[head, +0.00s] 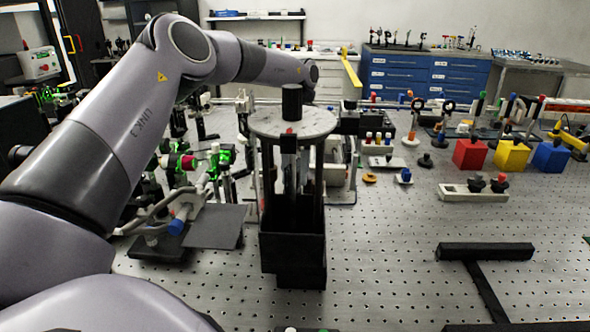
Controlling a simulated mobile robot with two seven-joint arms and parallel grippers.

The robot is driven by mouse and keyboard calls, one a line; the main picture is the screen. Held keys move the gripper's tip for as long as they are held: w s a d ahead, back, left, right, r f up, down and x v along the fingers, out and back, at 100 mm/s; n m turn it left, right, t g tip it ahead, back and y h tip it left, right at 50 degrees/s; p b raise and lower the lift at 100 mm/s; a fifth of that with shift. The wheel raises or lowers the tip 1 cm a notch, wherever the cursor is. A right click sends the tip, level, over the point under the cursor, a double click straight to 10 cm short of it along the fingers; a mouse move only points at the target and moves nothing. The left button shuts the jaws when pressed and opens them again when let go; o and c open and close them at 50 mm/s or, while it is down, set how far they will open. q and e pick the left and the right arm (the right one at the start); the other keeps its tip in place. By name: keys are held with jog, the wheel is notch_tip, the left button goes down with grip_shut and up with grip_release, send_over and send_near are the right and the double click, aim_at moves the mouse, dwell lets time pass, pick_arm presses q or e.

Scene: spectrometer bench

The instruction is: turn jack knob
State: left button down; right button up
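I cannot clearly make out a jack or its knob. A tall stand (293,122) in the middle of the head view has a round grey top plate, a black cylinder (292,101) on the plate, dark posts and a black box-like lower part (292,250). Left of it, a dark flat plate (215,227) lies beside a part with a small blue end (176,227); I cannot tell whether this is a knob. My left arm reaches from the left to behind the stand's top. Its gripper cannot be made out. My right gripper is not in view.
Green and red optics (190,162) crowd the table at left. Red (469,154), yellow (511,155) and blue (551,156) blocks stand at the right behind a pale tray (460,192). A black T-shaped bar (485,251) lies front right. The perforated table between is mostly clear.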

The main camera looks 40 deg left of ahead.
pick_arm(q)
jog(key=shift+s+f, duration=0.1)
jog(key=shift+f, duration=0.15)
jog(key=c, duration=0.9)
grip_release()
jog(key=shift+c, duration=0.2)
jog(key=shift+o, duration=0.3)
jog(key=shift+r, duration=0.15)
